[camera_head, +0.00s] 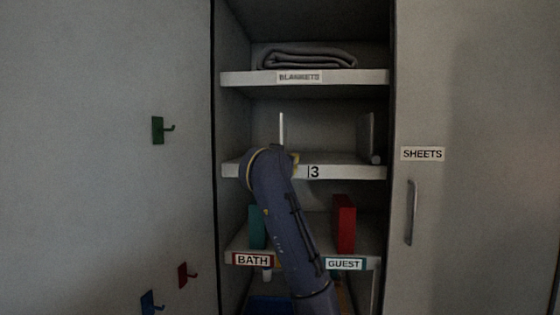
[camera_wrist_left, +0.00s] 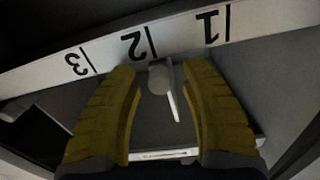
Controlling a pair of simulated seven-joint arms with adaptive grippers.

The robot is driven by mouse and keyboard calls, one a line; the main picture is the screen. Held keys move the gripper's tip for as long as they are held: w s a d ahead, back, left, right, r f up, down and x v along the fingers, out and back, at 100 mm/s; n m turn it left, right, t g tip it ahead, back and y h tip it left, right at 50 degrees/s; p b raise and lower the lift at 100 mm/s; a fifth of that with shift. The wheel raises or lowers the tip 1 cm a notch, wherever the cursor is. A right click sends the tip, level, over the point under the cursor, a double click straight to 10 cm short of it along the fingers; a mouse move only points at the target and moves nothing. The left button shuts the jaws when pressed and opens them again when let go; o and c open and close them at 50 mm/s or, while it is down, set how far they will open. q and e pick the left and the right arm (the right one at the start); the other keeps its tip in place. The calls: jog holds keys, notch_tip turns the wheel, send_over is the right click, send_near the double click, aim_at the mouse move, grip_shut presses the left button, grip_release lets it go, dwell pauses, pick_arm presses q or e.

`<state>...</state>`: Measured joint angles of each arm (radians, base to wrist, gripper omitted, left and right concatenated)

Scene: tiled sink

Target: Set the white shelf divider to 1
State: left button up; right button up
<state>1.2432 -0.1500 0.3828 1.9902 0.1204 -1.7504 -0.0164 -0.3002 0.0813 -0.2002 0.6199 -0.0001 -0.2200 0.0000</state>
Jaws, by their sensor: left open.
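The white shelf divider (camera_head: 281,128) is a thin upright plate on the middle shelf, showing above my left arm in the head view. In the left wrist view, which is upside down, the divider (camera_wrist_left: 173,92) and its round grey knob (camera_wrist_left: 158,79) sit close to the 2 mark (camera_wrist_left: 137,43). The 1 mark (camera_wrist_left: 211,25) is to the right there and the 3 mark (camera_wrist_left: 77,64) to the left. My left gripper (camera_wrist_left: 165,88) is open, its yellow fingers on either side of the divider, with gaps visible.
A grey panel (camera_head: 371,135) with a knob stands at the right end of the same shelf. The blankets shelf (camera_head: 350,77) holds a folded blanket (camera_head: 308,58) above. A green block (camera_head: 257,227) and a red block (camera_head: 344,223) stand on the shelf below.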

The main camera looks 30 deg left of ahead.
pick_arm(q)
grip_shut()
dwell(0.4)
